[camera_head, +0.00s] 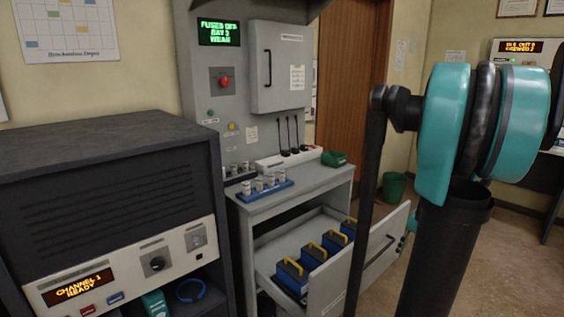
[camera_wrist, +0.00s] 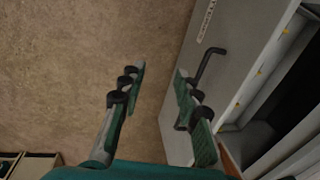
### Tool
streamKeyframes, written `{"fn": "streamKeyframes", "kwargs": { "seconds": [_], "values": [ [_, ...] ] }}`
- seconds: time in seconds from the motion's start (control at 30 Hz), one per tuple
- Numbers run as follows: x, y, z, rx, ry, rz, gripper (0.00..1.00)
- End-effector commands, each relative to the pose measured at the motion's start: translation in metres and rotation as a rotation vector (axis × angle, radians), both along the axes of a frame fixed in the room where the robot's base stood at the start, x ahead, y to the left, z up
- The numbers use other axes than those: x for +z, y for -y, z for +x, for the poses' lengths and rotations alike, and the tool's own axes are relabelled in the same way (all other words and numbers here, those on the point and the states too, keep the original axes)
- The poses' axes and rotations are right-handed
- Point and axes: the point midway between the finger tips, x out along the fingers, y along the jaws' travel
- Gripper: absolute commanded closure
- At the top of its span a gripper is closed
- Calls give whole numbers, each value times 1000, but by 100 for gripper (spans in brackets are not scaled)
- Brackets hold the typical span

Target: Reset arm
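My arm, teal and black, stands on the right of the head view. My gripper is mostly hidden there behind my arm. In the wrist view my gripper (camera_wrist: 159,72) is open, its two fingers well apart with only floor seen between them. The right finger overlaps the dark bar handle (camera_wrist: 206,68) of the drawer front (camera_wrist: 243,45); I cannot tell whether they touch. In the head view the drawer (camera_head: 268,262) is pulled out from the console (camera_head: 290,187).
Several blue boxes with yellow handles (camera_head: 313,256) sit in the drawer. A blue fuse rack (camera_head: 265,190) and a green object (camera_head: 334,158) lie on the console top. A dark radio cabinet (camera_head: 110,190) stands at left. A green bin (camera_head: 394,187) is behind; floor is clear at right.

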Motion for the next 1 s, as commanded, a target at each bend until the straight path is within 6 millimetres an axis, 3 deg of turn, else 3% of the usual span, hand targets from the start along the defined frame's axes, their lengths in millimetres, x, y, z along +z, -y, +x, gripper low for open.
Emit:
{"fn": "streamKeyframes", "kwargs": {
  "seconds": [0.27, 0.57, 0.8, 1.0],
  "values": [
    [-6, -32, -4, 95, 24, -42, 68],
    [-19, -89, -22, 279, 76, -123, 68],
    [-42, -158, -61, 551, 166, -233, 68],
    [-59, -190, -89, 726, 237, -302, 68]
  ]
}}
